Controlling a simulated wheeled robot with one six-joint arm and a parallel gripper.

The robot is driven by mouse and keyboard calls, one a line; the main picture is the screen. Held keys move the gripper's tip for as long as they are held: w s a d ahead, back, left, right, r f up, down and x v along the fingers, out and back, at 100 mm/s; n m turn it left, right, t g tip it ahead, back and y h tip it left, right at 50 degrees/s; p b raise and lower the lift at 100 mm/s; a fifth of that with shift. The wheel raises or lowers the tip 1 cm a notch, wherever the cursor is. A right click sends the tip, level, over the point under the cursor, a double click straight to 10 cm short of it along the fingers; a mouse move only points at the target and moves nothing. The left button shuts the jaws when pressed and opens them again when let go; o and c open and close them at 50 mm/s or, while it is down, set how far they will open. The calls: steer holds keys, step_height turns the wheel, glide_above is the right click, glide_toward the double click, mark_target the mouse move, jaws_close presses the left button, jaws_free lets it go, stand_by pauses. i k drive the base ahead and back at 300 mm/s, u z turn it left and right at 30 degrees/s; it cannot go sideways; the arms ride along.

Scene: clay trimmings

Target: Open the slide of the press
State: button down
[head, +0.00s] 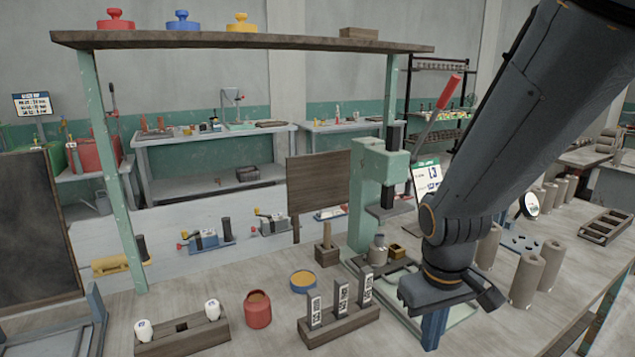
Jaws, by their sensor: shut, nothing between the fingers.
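The press (362,212) is a pale green column machine in the middle of the head view. Its lever has a red grip (449,92) and points up and right. A dark ram hangs below its head. A low pale-green base with dark plates spreads in front of the column; which part is the slide is hard to tell, and my arm hides its right portion. My gripper (434,330) points down in front of the base, to its right and nearer the camera. Its blue fingers look together and empty. I cannot tell whether they touch anything.
A grey jar (377,250) and a small yellow-brown box (396,251) stand by the press. A wooden block with labelled uprights (340,327), a red pot (257,310) and a yellow-topped tin (303,281) stand left. Several clay cylinders (525,278) stand right.

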mark_target(397, 259)
steer(key=u, duration=0.25)
steer(key=k, duration=0.65)
steer(key=u, duration=0.6)
steer(key=k, duration=0.6)
steer(key=z, duration=0.55)
steer(key=i, duration=0.55)
steer(key=z, duration=0.55)
steer(key=i, duration=1)
steer(key=u, duration=0.45)
